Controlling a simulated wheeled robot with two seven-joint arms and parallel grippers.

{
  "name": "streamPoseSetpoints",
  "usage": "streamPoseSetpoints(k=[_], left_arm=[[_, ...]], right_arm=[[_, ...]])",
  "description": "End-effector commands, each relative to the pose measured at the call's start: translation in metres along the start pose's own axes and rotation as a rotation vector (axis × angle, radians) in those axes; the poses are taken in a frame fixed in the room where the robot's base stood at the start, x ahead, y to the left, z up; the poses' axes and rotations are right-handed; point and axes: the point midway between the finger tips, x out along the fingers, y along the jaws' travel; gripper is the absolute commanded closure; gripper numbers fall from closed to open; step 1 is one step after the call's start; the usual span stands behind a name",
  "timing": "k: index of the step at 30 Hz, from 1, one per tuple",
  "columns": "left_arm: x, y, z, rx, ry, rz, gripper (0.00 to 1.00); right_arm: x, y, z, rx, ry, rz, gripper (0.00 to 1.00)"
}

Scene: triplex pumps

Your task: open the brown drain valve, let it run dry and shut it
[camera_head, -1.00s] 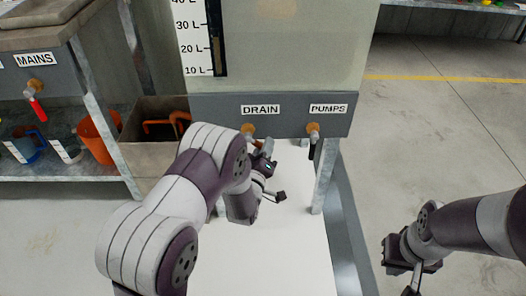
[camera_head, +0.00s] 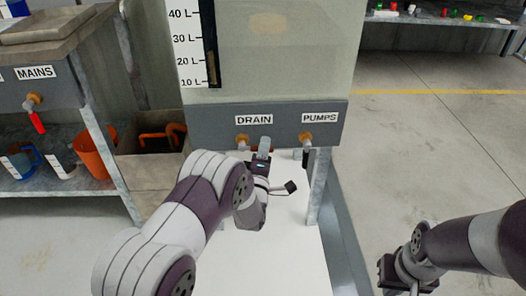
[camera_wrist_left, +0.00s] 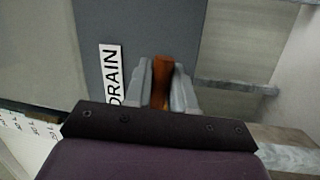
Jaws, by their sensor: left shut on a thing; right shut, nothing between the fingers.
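The drain valve (camera_head: 242,139) sits on the grey panel under the DRAIN label (camera_head: 254,119). Its brown lever (camera_wrist_left: 161,84) shows in the left wrist view between the two grey fingers. My left gripper (camera_head: 263,150) is shut on that lever, just below and right of the valve's brass body. In the left wrist view my left gripper (camera_wrist_left: 161,88) hides part of the lever, and the valve's outlet is not clear. My right gripper (camera_head: 407,289) is shut and empty at the lower right, partly cut off by the frame's edge.
The tank's scale (camera_head: 197,45) is above the panel; no water line is clear. The pumps valve (camera_head: 306,139) with a black lever is close to the right. The mains valve (camera_head: 32,103) with a red lever is at left. A bin (camera_head: 150,178) stands between.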

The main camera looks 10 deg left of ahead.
Motion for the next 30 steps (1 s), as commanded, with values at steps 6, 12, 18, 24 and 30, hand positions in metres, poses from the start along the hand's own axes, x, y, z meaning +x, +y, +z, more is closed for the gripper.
streamPoseSetpoints(k=[6, 12, 18, 24, 30], left_arm=[[-0.0003, 0.001, 0.0002, -0.033, 0.006, 0.004, 1.0], [-0.0003, 0.0012, 0.0002, -0.038, 0.007, 0.005, 1.0], [-0.0004, 0.0011, 0.0002, -0.037, 0.007, 0.005, 0.73], [-0.0001, 0.0015, 0.0001, -0.037, 0.007, 0.006, 0.55], [-0.0053, 0.003, 0.0001, -0.036, 0.006, 0.003, 0.55]], right_arm=[[0.0001, 0.0, 0.0, 0.0, 0.0, 0.0, 1.0], [0.0002, 0.0, 0.0001, 0.0, 0.0, 0.0, 1.0], [0.0001, 0.0, 0.0, 0.0, 0.0, 0.0, 1.0], [0.0001, 0.0, 0.0, 0.0, 0.0, 0.0, 1.0], [-0.0047, 0.0, -0.0005, 0.0, 0.0, 0.0, 1.0]])
